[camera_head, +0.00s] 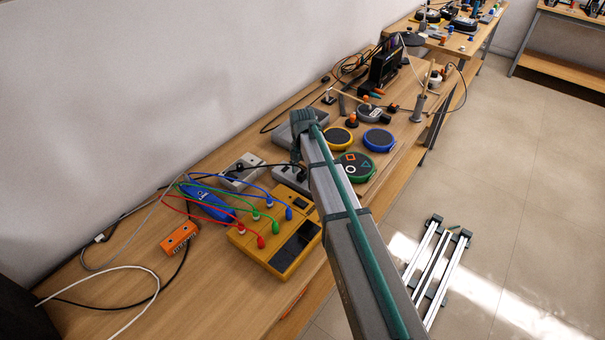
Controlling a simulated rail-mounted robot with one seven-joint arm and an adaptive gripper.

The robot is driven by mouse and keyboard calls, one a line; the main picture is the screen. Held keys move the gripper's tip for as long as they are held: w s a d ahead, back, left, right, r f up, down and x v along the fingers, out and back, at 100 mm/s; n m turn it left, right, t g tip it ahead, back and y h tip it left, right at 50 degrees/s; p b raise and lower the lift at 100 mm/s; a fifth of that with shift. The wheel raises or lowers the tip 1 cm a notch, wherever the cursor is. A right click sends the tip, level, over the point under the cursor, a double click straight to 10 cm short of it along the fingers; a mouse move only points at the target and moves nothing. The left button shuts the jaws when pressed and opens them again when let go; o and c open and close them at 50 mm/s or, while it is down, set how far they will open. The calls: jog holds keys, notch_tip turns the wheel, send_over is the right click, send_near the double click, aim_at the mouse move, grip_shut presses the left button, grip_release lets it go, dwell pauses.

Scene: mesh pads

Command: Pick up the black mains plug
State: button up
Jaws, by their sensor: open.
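I cannot tell for certain which item is the black mains plug. A small black plug-like piece (239,167) sits at the white socket strip (243,180) in the middle of the wooden bench, with a dark cable running right from it. Another small dark piece (328,99) lies farther back on the bench, too small to identify. My arm reaches up from the bottom right across the bench, and its far visible end is a dark grey joint near the grey box. I cannot make out my gripper's fingers; they seem hidden beyond or below the arm.
A yellow meter (276,250) with coloured leads, a blue device (207,203) and an orange block (179,238) lie left of my arm. Round pads (379,140) and a black upright device (384,65) stand behind. Loose cables cross the left. Bare wood (215,290) shows in front.

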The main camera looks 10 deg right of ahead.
jog(key=shift+f, duration=0.65)
grip_shut()
jog(key=shift+r, duration=0.2)
jog(key=shift+r+b, duration=1.1)
jog(key=shift+r, duration=0.2)
jog(key=s+d+r, duration=0.1)
jog(key=s+r, duration=1.3)
jog(key=shift+b, duration=0.3)
